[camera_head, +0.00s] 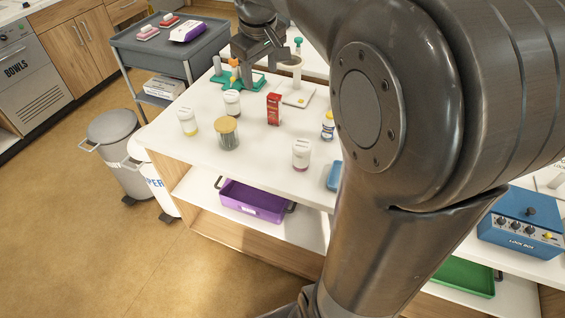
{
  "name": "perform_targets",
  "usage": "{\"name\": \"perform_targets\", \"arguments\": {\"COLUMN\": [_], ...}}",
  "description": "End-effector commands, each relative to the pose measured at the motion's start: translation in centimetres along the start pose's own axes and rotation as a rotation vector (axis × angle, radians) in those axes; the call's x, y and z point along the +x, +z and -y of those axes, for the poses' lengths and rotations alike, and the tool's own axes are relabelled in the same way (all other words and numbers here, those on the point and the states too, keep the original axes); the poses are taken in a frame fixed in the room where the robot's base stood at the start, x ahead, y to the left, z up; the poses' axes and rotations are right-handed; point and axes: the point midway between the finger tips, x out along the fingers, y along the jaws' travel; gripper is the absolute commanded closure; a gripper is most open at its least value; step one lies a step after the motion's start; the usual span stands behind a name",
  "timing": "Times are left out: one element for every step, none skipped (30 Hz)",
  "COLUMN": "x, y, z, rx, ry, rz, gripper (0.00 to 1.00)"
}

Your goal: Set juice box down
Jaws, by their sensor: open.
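A small red carton (273,109) with a white label stands upright on the white tabletop (190,152). It looks like the juice box, but its label is too small to read. My gripper (262,52) is above the far part of the table, beyond the carton and apart from it. It is open, over a green base (258,81) with an orange piece (234,72) on it. My arm hides part of the table's right side. Nothing clear shows between the fingers.
Several jars and bottles stand around the carton, including a wooden-lidded jar (228,134) and a white-capped jar (301,155). A white stand (298,97) is behind it. A blue tray (334,176) lies by my arm. The near-left tabletop is clear.

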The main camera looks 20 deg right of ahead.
Motion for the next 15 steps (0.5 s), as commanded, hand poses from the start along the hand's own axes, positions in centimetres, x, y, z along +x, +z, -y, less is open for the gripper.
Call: {"name": "perform_targets", "arguments": {"x": [-0.9, -1.2, -1.7, -1.9, -2.1, -2.4, -2.5, -2.6, -2.7, -2.7, -2.7, -2.6, -2.5, -2.4, -2.1], "y": [1.5, 2.3, 3.4, 4.3, 5.1, 6.3, 7.2, 8.0, 9.2, 10.1, 11.0, 12.2, 13.0, 13.9, 14.9], "z": [1.2, 1.8, 2.6, 3.3, 3.9, 4.7, 5.3, 5.9, 6.7, 7.2, 7.8, 8.6, 9.1, 9.7, 10.3], "rx": [0.025, 0.043, 0.067, 0.086, 0.102, 0.127, 0.146, 0.164, 0.188, 0.208, 0.226, 0.251, 0.269, 0.287, 0.309], "ry": [0.008, 0.011, 0.015, 0.018, 0.02, 0.022, 0.023, 0.024, 0.024, 0.023, 0.022, 0.02, 0.018, 0.015, 0.012], "rz": [-0.019, -0.03, -0.043, -0.054, -0.065, -0.079, -0.09, -0.102, -0.116, -0.127, -0.14, -0.155, -0.166, -0.178, -0.192], "gripper": [0.44, 0.44, 0.44, 0.44, 0.44, 0.44, 0.44, 0.44, 0.44, 0.44, 0.44, 0.44, 0.44, 0.44, 0.44]}}
